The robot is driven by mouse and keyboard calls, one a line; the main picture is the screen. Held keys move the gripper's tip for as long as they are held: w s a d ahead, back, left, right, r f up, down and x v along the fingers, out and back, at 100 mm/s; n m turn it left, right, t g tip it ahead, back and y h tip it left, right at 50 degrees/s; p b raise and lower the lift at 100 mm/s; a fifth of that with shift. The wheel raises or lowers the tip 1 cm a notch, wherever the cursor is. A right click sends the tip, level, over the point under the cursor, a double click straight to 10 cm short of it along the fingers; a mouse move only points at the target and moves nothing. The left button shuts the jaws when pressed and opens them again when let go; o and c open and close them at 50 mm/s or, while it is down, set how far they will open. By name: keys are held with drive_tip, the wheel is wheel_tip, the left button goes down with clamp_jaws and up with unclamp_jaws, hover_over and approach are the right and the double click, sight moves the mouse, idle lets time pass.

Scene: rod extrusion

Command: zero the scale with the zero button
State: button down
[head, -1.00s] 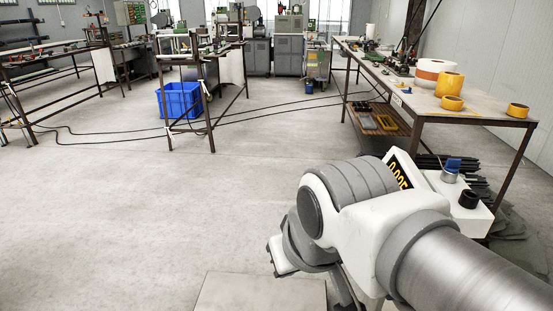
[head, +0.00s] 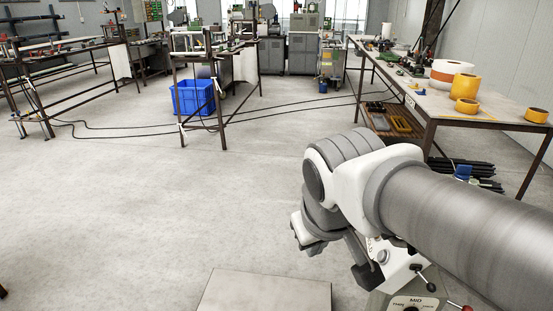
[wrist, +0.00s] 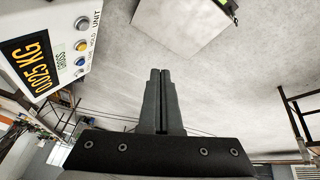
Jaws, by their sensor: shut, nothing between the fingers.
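The scale's white indicator (wrist: 72,18) fills the upper left of the wrist view. Its black display (wrist: 30,58) reads 0.025 KG in yellow, with GROSS beside it. The label by the lowest button is too small to read surely. My gripper (wrist: 161,72) is shut and empty, to the right of the buttons and apart from them in the picture. In the head view my arm hides most of the indicator.
A panel with a MID dial (head: 416,302) and levers stands at the bottom right. A workbench (head: 500,112) with tape rolls (head: 455,87) is on the right. A blue crate (head: 193,98) sits below a rack at the back. Open floor (head: 130,210) lies to the left.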

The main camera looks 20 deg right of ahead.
drive_tip(key=w+d+f+n+h, duration=0.3)
drive_tip(key=w+d, duration=0.3)
drive_tip(key=w, duration=0.3)
drive_tip(key=w+d+f+n+h+p, duration=0.1)
drive_tip(key=w+d+f+n+h, duration=0.2)
drive_tip(key=w+d, duration=0.3)
drive_tip(key=w+d+f+n+h+p, duration=0.1)
drive_tip(key=w+d+f+n+h, duration=0.2)
drive_tip(key=w, duration=1.1)
drive_tip(key=d+n+h, duration=0.1)
drive_tip(key=d+n, duration=0.1)
drive_tip(key=d, duration=0.1)
drive_tip(key=shift+w+d+f+t, duration=0.15)
drive_tip(key=shift+w+t, duration=0.05)
drive_tip(key=shift+t, duration=0.1)
drive_tip(key=s+d+f+b, duration=0.3)
drive_tip(key=d+b, duration=0.2)
drive_tip(key=d, duration=0.2)
drive_tip(key=shift+s+f+b, duration=0.3)
drive_tip(key=shift+f+b, duration=0.05)
drive_tip(key=shift+f, duration=0.05)
drive_tip(key=shift+d, duration=0.1)
